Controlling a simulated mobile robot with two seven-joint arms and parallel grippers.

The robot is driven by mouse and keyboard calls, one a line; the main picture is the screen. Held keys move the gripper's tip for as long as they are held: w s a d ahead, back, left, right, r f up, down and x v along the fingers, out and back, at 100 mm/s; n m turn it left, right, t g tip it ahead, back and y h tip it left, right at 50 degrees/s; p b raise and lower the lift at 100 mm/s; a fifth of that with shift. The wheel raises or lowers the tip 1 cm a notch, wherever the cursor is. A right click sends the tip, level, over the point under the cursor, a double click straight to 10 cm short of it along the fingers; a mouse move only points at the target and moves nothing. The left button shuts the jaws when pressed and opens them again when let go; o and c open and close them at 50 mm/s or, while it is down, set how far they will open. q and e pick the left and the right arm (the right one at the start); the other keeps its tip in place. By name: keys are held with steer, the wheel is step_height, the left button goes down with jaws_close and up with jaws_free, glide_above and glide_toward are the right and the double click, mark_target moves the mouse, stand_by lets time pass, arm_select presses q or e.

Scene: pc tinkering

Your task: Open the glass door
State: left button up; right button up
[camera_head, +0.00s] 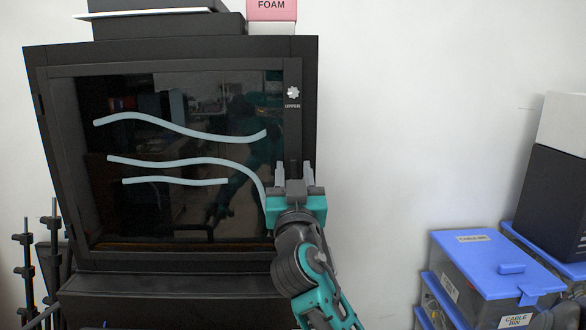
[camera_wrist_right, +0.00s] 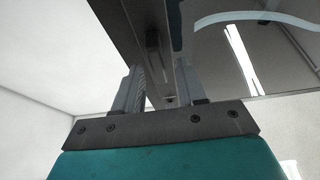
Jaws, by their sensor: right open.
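The glass door (camera_head: 170,215) is a dark pane in a black frame on the front of a black cabinet. It looks shut, and pale curved strips show across it. My right gripper (camera_head: 294,170) is open at the lower part of the door's right frame, below a round white knob (camera_head: 292,92) marked "UPPER". In the right wrist view, the fingers of my right gripper (camera_wrist_right: 160,88) stand on either side of a dark upright part of the frame (camera_wrist_right: 153,50). I cannot tell whether they touch it. My left gripper is out of view.
A pink box marked "FOAM" (camera_head: 271,10) and dark flat items lie on the cabinet top. Blue-lidded cable bins (camera_head: 495,265) stand at the lower right. Black stands (camera_head: 28,270) are at the left. The white wall right of the cabinet is clear.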

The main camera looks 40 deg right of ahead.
stand_by(0.3)
jaws_close()
stand_by(0.6)
